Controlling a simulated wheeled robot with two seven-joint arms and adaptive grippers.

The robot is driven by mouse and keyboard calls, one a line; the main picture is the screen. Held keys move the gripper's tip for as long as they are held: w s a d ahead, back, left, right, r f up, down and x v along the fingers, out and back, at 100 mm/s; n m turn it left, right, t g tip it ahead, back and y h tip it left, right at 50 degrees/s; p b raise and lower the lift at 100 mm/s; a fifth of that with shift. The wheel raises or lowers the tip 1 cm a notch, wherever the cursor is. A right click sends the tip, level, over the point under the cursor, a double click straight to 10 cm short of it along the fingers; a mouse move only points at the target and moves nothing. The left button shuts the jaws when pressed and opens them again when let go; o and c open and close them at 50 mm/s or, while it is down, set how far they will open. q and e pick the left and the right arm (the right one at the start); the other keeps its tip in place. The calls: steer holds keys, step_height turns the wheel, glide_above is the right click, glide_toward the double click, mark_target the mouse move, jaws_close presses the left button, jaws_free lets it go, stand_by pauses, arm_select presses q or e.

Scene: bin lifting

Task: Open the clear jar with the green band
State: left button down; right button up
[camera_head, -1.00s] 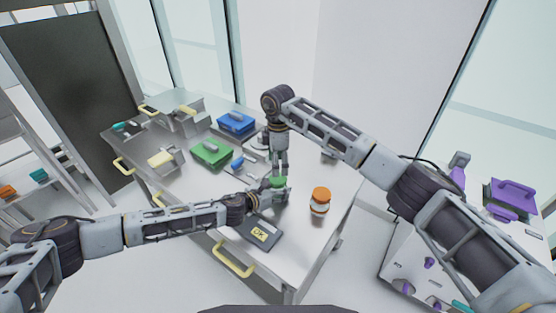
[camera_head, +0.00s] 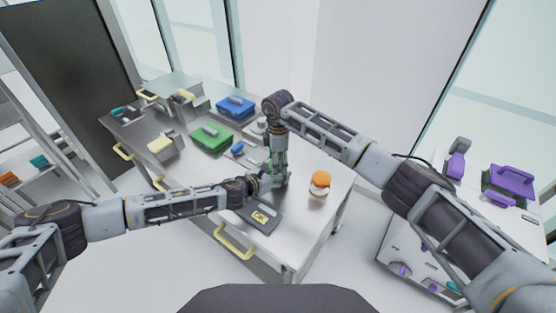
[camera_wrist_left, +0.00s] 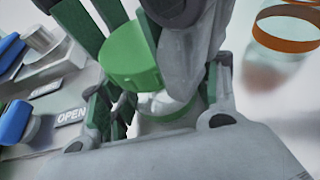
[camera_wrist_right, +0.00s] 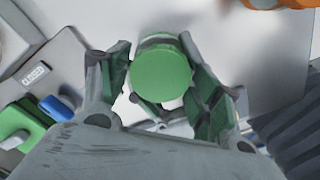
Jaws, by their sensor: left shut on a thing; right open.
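The clear jar with the green lid (camera_wrist_left: 130,55) is upright or slightly tilted in the left wrist view, its clear body (camera_wrist_left: 165,103) below the lid. My left gripper (camera_head: 268,183) is shut on the jar body from the side. My right gripper (camera_head: 279,164) points down from above, its open fingers on either side of the green lid. In the right wrist view the round lid (camera_wrist_right: 160,74) sits between the spread fingers, with gaps beside it. In the head view the jar is mostly hidden by both grippers.
An orange-lidded jar (camera_head: 320,185) stands close by on the right. A dark panel with a yellow label (camera_head: 260,217) lies in front. Green (camera_head: 211,136) and blue (camera_head: 236,106) boxes stand further back on the metal table. The table is clear around the orange-lidded jar.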

steer(key=c, duration=0.9)
steer(key=shift+o, duration=0.2)
steer(key=shift+n, duration=1.6)
steer(key=o, duration=1.1)
steer(key=shift+r, duration=2.3)
